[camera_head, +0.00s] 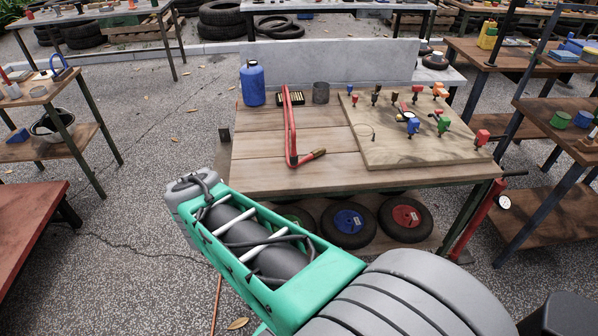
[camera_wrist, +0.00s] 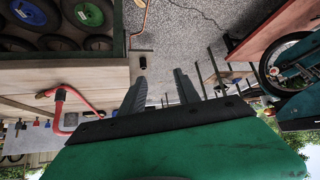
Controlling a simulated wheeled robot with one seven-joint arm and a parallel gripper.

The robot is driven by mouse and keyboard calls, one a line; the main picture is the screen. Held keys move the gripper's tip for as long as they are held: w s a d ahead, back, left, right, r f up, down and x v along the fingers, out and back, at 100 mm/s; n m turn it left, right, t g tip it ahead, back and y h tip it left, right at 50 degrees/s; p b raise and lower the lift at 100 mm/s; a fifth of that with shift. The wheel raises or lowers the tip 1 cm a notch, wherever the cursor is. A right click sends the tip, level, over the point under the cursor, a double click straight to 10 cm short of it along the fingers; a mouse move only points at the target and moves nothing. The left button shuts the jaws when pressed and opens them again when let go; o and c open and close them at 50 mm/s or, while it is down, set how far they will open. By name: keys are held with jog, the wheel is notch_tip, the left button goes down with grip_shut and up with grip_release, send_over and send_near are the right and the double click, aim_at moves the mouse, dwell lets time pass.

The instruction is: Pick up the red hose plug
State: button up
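Red plug-like pieces stand on a wooden board (camera_head: 390,150) on the cart. A red piece (camera_head: 481,137) is at the board's right edge. I cannot tell for certain which is the hose plug. In the wrist view, my gripper (camera_wrist: 160,73) has its two dark fingers apart with nothing between them. It is off the cart's side, away from the board. In the head view my arm hides the fingers.
A red hose (camera_head: 291,125) with a brass end lies on the cart top (camera_head: 265,175), left of the board. Wheels (camera_head: 348,222) lie below. Other tables stand at both sides.

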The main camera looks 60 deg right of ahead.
jog(key=d+f+m+t+h+b, duration=0.1)
jog(key=d+f+m+h+b, duration=0.4)
jog(key=d, duration=0.6)
jog(key=m+h+b, duration=0.2)
jog(key=h+b, duration=0.4)
jog(key=h, duration=0.1)
send_near(293, 153)
jog(key=d, duration=0.3)
jog(key=shift+w+d+f+t, duration=0.25)
jog(key=shift+w+f+t, duration=0.05)
jog(key=shift+w, duration=0.1)
jog(key=x, duration=0.7)
jog(key=shift+w+r, duration=0.25)
jog(key=shift+w+d, duration=0.1)
grip_shut()
